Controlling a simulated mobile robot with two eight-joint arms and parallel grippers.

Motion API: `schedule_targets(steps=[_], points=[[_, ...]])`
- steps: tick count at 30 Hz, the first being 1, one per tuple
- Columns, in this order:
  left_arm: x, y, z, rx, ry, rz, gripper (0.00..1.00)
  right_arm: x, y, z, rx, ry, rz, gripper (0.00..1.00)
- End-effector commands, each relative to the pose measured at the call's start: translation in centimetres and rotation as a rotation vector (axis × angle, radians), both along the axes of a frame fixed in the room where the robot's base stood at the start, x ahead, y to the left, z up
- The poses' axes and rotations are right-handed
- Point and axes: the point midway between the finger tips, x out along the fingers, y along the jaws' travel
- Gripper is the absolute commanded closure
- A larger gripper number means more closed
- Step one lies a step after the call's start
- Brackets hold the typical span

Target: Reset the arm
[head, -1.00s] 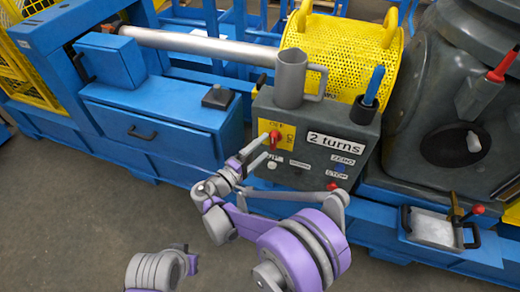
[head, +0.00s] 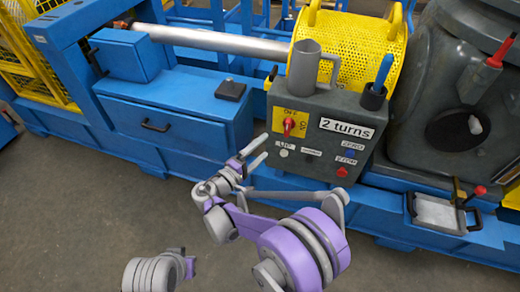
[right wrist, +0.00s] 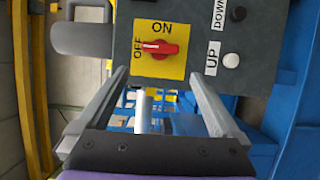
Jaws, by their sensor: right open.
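A red rotary switch (head: 288,126) sits on a yellow OFF/ON plate on the grey control box (head: 372,172). In the right wrist view the red switch (right wrist: 160,49) lies in line with the word OFF. My right gripper (head: 262,150) is open and empty, below and left of the switch and apart from it. In the right wrist view its two fingers (right wrist: 157,76) are spread, with the yellow plate beyond their tips. My left gripper does not show clearly in either view.
A grey mug (head: 303,70) and a holder with a blue-handled tool (head: 378,85) stand on the box. The box bears a "2 turns" label and several buttons. A blue machine bench (head: 180,125) is left. Open floor lies in front.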

Motion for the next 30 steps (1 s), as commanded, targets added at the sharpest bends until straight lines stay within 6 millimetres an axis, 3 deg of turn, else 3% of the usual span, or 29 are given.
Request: schedule_targets(steps=[11,14,17,20,24,30], points=[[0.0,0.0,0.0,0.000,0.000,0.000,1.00,0.0,0.0,0.0,0.001,0.001,-0.001,0.00],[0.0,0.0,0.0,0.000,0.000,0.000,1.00,-0.1,-0.9,0.2,0.017,0.017,-0.009,0.00],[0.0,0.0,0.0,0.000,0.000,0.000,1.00,-0.5,-3.6,0.4,0.074,0.070,-0.037,0.00],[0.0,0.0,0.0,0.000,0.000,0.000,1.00,-1.8,-7.7,0.5,0.179,0.155,-0.082,0.00],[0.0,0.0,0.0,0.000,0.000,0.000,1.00,-5.5,-13.3,0.2,0.373,0.275,-0.148,0.00],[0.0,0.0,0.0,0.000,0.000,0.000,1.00,-12.9,-18.3,-0.6,0.677,0.393,-0.232,0.00]])
